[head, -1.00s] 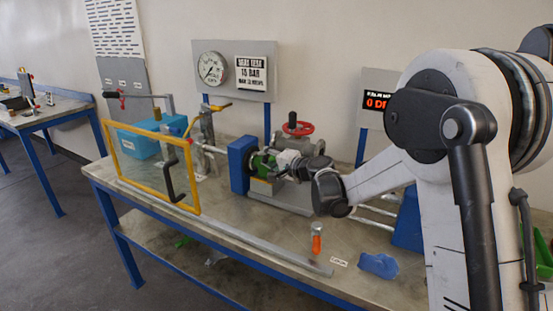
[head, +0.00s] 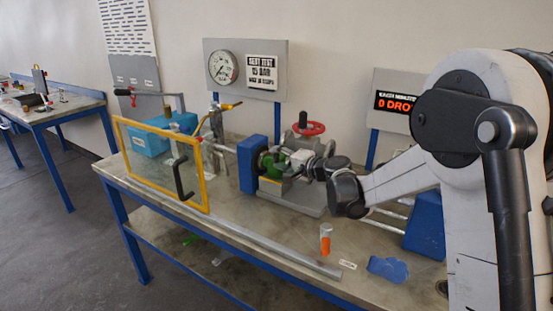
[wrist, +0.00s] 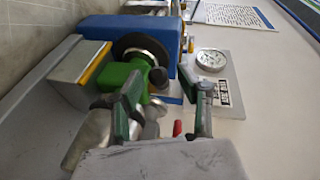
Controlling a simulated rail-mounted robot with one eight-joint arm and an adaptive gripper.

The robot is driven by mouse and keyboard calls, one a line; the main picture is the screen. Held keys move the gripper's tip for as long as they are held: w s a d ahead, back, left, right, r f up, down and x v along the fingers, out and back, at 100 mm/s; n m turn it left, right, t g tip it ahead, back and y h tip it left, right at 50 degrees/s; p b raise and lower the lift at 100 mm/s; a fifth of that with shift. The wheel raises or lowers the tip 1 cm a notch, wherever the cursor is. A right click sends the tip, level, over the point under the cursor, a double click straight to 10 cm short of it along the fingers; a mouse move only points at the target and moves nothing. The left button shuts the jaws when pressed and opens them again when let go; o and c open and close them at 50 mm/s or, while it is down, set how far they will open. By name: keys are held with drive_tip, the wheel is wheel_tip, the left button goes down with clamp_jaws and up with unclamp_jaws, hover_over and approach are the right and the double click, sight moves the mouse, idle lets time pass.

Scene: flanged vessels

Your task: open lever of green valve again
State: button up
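The green valve (head: 266,161) sits on the bench between a blue block and a grey base. In the wrist view its green body (wrist: 121,77) lies beside a dark round flange. My gripper (head: 312,166) is just right of the valve in the head view, partly merged with the fittings there. In the wrist view the two fingers of my gripper (wrist: 163,98) stand apart, with the valve ahead and to the left. Nothing is clearly held. The valve's lever cannot be made out with certainty. A small red piece (wrist: 177,128) shows between the fingers.
A blue block (head: 251,163) stands left of the valve, and a red handwheel (head: 309,128) behind it. A yellow-framed clear screen (head: 208,177) stands to the left.

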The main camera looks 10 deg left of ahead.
drive_tip(key=v, duration=1.1)
drive_tip(key=shift+s, duration=0.1)
